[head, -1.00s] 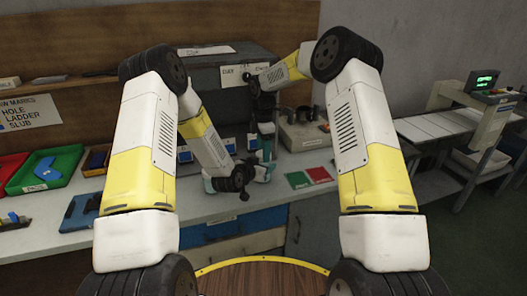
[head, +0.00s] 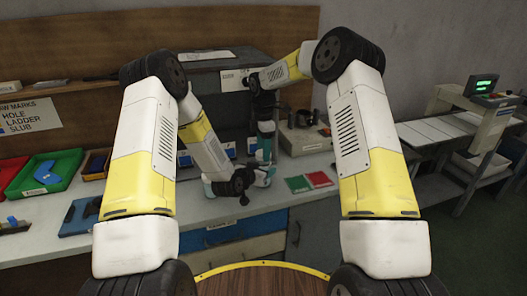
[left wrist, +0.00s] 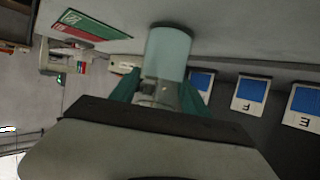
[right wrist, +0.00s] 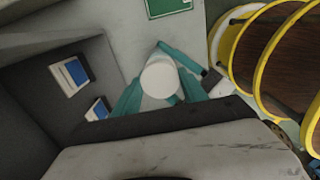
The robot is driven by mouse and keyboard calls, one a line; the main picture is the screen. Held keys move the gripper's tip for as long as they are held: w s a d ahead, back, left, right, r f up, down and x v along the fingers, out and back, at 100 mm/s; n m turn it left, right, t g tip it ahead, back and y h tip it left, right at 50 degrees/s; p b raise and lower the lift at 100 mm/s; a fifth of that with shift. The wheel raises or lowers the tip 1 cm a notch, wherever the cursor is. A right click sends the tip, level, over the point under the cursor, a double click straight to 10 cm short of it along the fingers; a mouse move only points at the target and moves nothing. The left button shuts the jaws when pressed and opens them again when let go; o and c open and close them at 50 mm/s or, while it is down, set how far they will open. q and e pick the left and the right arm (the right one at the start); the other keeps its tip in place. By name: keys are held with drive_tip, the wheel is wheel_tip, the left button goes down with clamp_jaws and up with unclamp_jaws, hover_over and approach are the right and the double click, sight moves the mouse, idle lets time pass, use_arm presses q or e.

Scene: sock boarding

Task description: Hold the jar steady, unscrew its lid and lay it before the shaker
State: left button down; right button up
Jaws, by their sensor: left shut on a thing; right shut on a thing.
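The jar (left wrist: 168,55) is a pale cylinder between the teal fingers of my left gripper (left wrist: 160,95) in the left wrist view, with the gripper shut on it. In the right wrist view a round white top, which looks like the lid (right wrist: 160,78), sits between the teal fingers of my right gripper (right wrist: 158,98). That gripper is shut on it from above. In the head view my right gripper (head: 264,150) is just above my left gripper (head: 262,177); the jar is mostly hidden there. I cannot tell whether the lid is loose. A beige unit with metal cylinders, possibly the shaker (head: 305,140), stands at the right.
Green and red cards (head: 308,182) lie on the bench right of the grippers. Blue-fronted blocks (left wrist: 252,93) stand along the back. Green and red trays (head: 45,172) and a blue board (head: 80,215) are at the left. The front bench strip (head: 160,215) has free room.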

drive_tip(key=shift+r, duration=2.05)
use_arm(q)
drive_tip(key=shift+c, duration=2.2)
unclamp_jaws()
